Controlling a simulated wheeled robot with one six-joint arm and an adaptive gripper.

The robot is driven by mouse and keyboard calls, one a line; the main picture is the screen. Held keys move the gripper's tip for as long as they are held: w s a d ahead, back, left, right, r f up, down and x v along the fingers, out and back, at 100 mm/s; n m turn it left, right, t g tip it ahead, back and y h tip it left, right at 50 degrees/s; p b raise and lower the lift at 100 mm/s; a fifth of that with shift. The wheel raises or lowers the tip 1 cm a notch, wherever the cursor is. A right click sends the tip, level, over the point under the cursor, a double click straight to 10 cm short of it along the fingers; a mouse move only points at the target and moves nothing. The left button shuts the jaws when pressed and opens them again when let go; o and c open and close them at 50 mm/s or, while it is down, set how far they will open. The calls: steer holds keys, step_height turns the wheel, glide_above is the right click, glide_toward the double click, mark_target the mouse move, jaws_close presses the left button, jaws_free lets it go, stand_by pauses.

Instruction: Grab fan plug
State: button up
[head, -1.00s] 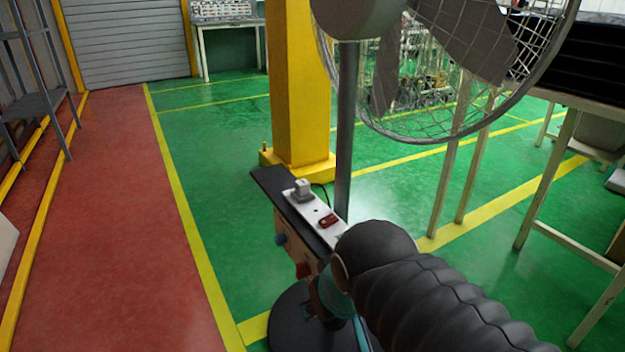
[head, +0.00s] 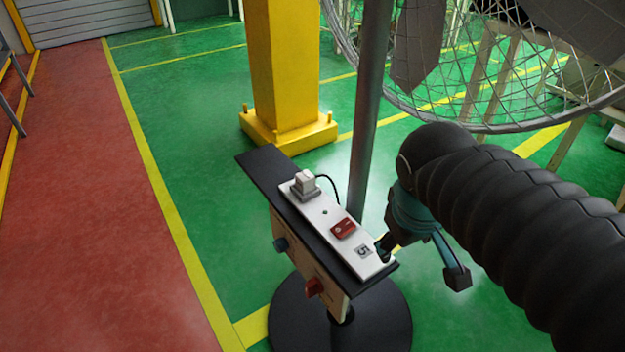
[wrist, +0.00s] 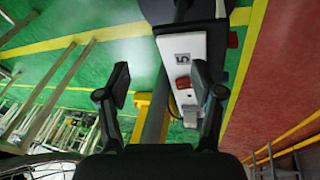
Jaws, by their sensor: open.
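The fan plug (head: 305,182) is a pale block seated upright at the far end of a white power strip (head: 330,222), with a dark cord running off it. My gripper (head: 421,263) is open and empty beside the strip's near end, well apart from the plug. One fingertip overlaps the strip's corner in the head view; I cannot tell whether they touch. The open fingers also show in the wrist view (wrist: 162,82).
A red switch (head: 343,229) sits on the strip between plug and label. The strip lies on a dark shelf (head: 258,162) above a round base (head: 385,320). The fan pole (head: 368,110) stands close behind, with the fan cage (head: 480,110) overhead. Green floor is clear at left.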

steer(key=w+a+n+h, duration=0.2)
steer(key=w+a+n, duration=0.1)
steer(key=w+n, duration=0.1)
steer(key=w+a+n+h, duration=0.2)
steer(key=w+a+n, duration=0.1)
steer(key=w+n, duration=0.1)
steer(key=w+a+f+n+h+b, duration=0.1)
steer(key=w+a+n+h, duration=0.2)
steer(key=w+a+n, duration=0.1)
steer(key=shift+w+a+g, duration=0.1)
steer(key=shift+w+g, duration=0.2)
steer(key=shift+w, duration=0.05)
steer(key=w+a+n+t+h, duration=0.2)
steer(key=w+a+n, duration=0.15)
steer(key=a, duration=0.25)
steer(key=n+t+h, duration=0.2)
steer(key=n+t, duration=0.1)
steer(key=n, duration=0.2)
glide_toward(298, 178)
steer(key=b+x, duration=0.1)
steer(key=x, duration=1.1)
steer(key=shift+s, duration=0.1)
jaws_close()
steer(key=shift+r, duration=0.1)
